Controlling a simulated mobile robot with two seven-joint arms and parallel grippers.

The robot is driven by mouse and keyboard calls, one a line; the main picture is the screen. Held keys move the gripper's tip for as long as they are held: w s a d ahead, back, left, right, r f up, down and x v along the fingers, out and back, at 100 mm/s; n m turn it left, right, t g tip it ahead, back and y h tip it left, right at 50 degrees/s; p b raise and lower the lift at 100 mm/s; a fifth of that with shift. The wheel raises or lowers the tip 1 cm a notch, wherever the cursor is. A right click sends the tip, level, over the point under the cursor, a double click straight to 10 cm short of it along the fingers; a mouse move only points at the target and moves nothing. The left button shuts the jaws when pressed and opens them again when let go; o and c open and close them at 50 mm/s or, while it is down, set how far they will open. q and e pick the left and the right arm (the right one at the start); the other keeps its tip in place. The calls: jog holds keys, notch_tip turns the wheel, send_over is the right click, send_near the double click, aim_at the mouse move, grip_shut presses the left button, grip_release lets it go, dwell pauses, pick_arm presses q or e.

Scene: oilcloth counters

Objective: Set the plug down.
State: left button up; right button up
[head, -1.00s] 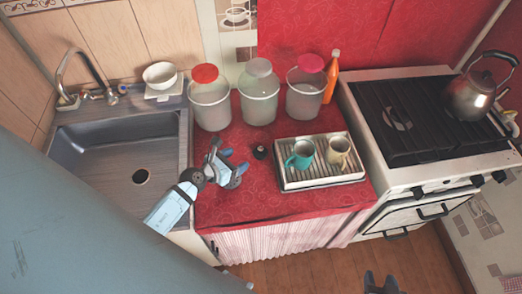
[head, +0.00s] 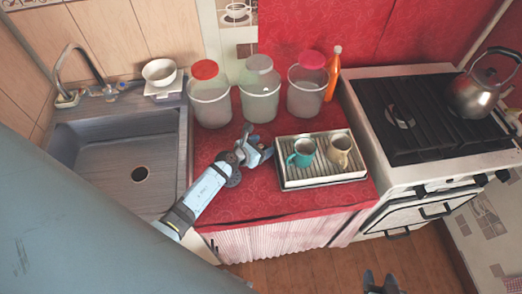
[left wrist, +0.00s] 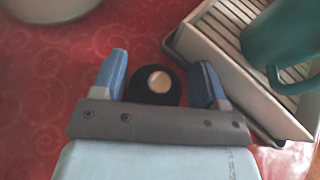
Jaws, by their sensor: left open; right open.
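The plug (left wrist: 143,86), black and round with a pale disc in its middle, stands on the red oilcloth counter (head: 225,200). It lies between the two blue fingers of my left gripper (left wrist: 161,64) in the left wrist view, with a gap on each side. In the head view my left gripper (head: 259,142) is low over the counter, left of the dish rack, and hides the plug. It is open. My right gripper (head: 382,283) is open and empty at the bottom edge, in front of the counter and over the floor.
The dish rack (head: 322,182) with a teal mug (head: 301,153) and a beige mug (head: 340,150) is close on the right. Three jars with lids stand behind. The sink (head: 110,150) is left, the stove (head: 430,120) right. The counter's front is clear.

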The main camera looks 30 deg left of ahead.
pick_arm(q)
jog(key=c, duration=0.7)
jog(key=shift+r, duration=0.1)
